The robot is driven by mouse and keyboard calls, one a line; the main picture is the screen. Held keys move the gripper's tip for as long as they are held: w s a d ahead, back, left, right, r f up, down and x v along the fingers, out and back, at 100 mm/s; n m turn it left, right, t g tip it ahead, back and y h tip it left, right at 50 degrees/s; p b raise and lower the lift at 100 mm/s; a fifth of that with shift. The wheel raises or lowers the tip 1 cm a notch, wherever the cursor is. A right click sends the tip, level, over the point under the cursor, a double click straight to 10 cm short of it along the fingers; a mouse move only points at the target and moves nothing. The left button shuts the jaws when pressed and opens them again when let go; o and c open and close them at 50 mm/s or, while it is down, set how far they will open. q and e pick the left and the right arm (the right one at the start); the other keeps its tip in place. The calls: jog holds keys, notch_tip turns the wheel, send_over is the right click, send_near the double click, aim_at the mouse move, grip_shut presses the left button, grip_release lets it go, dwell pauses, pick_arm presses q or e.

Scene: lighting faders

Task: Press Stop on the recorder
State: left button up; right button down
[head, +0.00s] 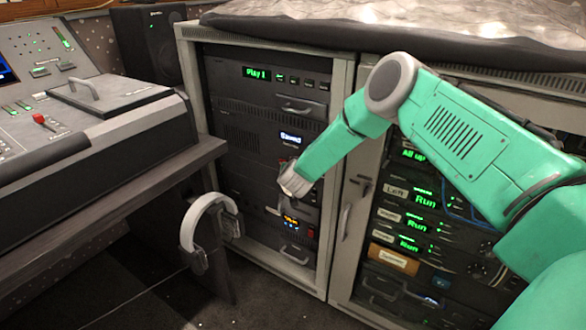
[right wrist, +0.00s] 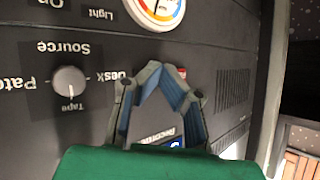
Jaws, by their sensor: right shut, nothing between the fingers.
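The recorder (head: 258,135) is a dark panel in the left rack, its small lit display (head: 291,137) reading "Saved". My right gripper (head: 292,182) is below that display, close to the rack front, and hides part of the panels there. In the right wrist view the gripper (right wrist: 158,72) is shut and empty, fingertips close to the panel. An upside-down "Recorder" label (right wrist: 165,134) shows between the finger links. A small red part (right wrist: 181,72) shows just beside the fingertips. I cannot make out a Stop label, nor whether the fingertips touch the panel. My left gripper is out of view.
A "Play 1" unit (head: 256,73) sits higher in the rack. The right wrist view shows a source knob (right wrist: 69,82) and a round coloured meter (right wrist: 157,9). Headphones (head: 207,228) hang at the desk's edge. A lighting console (head: 120,95) stands left.

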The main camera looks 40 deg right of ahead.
jog(key=shift+s+a+p, duration=0.3)
jog(key=shift+a+p, duration=0.1)
jog(key=shift+a, duration=0.25)
jog(key=shift+a, duration=0.1)
jog(key=shift+s+a+p, duration=0.35)
jog(key=shift+a, duration=0.4)
jog(key=shift+s+a+p, duration=0.3)
jog(key=shift+a+p, duration=0.05)
jog(key=shift+a, duration=0.4)
jog(key=shift+s+a+p, duration=0.35)
jog(key=shift+a, duration=0.4)
